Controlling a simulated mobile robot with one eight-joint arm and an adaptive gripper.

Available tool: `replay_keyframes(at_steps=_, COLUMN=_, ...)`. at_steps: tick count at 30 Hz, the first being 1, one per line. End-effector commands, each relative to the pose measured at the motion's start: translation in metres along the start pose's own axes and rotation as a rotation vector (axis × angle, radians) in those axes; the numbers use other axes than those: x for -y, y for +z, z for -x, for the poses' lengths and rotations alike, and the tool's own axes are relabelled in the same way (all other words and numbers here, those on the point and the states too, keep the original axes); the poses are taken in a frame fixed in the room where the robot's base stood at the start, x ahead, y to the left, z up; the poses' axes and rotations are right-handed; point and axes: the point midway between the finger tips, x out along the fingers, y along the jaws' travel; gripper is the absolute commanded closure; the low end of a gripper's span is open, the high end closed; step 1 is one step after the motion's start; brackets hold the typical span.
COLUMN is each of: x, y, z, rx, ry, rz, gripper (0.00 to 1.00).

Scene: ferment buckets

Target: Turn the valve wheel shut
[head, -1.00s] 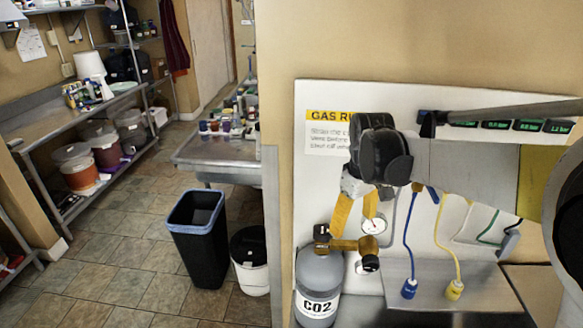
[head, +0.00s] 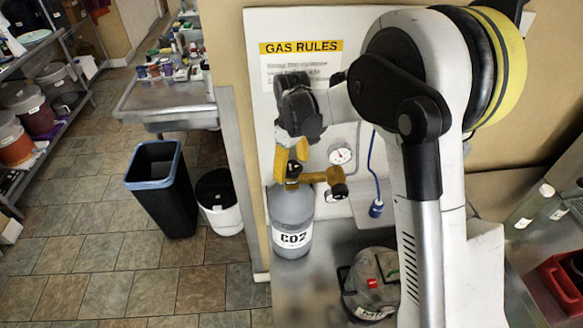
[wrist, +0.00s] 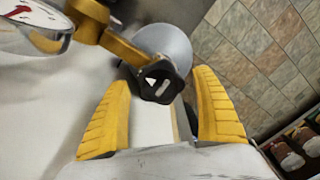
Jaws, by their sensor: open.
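The valve wheel (wrist: 160,82) is a small black lobed wheel with a pale mark on its face. It sits at the brass valve on top of the grey CO2 cylinder (head: 291,212). In the wrist view it lies between and slightly beyond my two yellow fingertips, with a gap on each side. In the head view the valve wheel (head: 293,170) is small and partly hidden by my fingers. My gripper (head: 291,158) is open and empty, pointing down just above the cylinder top. I cannot tell its exact height above the wheel.
A brass regulator (head: 320,177) with a black knob (head: 340,190) and a round gauge (head: 340,153) sticks out right of the valve. A white board (head: 258,95) with gas rules stands behind. Open floor lies left.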

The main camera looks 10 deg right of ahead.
Motion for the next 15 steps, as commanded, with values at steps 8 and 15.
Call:
replay_keyframes(at_steps=8, x=0.0, y=0.0, z=-0.0021, rx=0.0, ry=0.0, rz=0.0, gripper=0.23)
replay_keyframes(at_steps=15, x=0.0, y=0.0, z=-0.002, rx=0.0, ry=0.0, rz=0.0, gripper=0.77)
